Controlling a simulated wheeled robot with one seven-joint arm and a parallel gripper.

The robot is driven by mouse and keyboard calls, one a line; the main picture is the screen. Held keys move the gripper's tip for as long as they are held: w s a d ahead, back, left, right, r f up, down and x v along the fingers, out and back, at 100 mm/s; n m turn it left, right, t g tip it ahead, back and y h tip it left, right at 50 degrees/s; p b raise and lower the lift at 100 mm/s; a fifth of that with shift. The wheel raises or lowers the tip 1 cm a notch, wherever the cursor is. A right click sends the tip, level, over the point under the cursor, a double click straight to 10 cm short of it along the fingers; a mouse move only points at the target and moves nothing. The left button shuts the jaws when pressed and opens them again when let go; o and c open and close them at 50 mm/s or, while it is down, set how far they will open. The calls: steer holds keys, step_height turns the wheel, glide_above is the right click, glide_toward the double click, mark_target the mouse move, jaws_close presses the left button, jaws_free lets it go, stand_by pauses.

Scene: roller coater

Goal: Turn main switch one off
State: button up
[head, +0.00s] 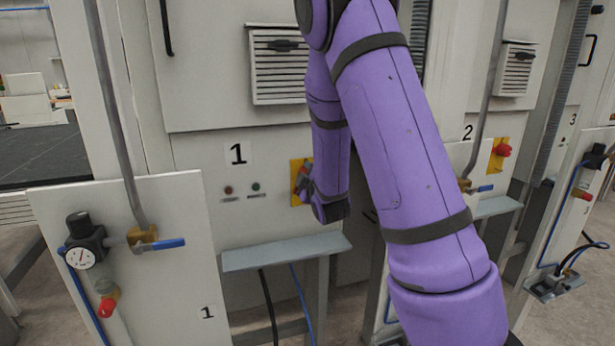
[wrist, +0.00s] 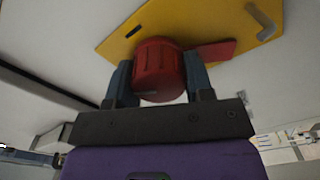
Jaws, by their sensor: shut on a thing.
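Main switch one is a red ribbed knob (wrist: 158,72) with a flat red tab on its right side, set on a yellow plate (wrist: 185,22) in the wrist view. My gripper (wrist: 160,80) has one dark finger on each side of the knob and is shut on it. In the head view the yellow plate (head: 295,183) is on the cabinet front, right of the number 1 label (head: 237,154). There my gripper (head: 304,184) is at the plate, and my arm and gripper hide most of the switch.
A grey ledge (head: 285,251) juts out below the switch. A panel with a gauge (head: 80,258) and a blue-handled valve (head: 165,244) stands at left. Another red switch (head: 502,150) on yellow is by the number 2 label (head: 467,132) at right.

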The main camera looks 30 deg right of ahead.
steer(key=n, duration=0.5)
steer(key=shift+f, duration=0.15)
stand_by(0.4)
steer(key=o, duration=0.9)
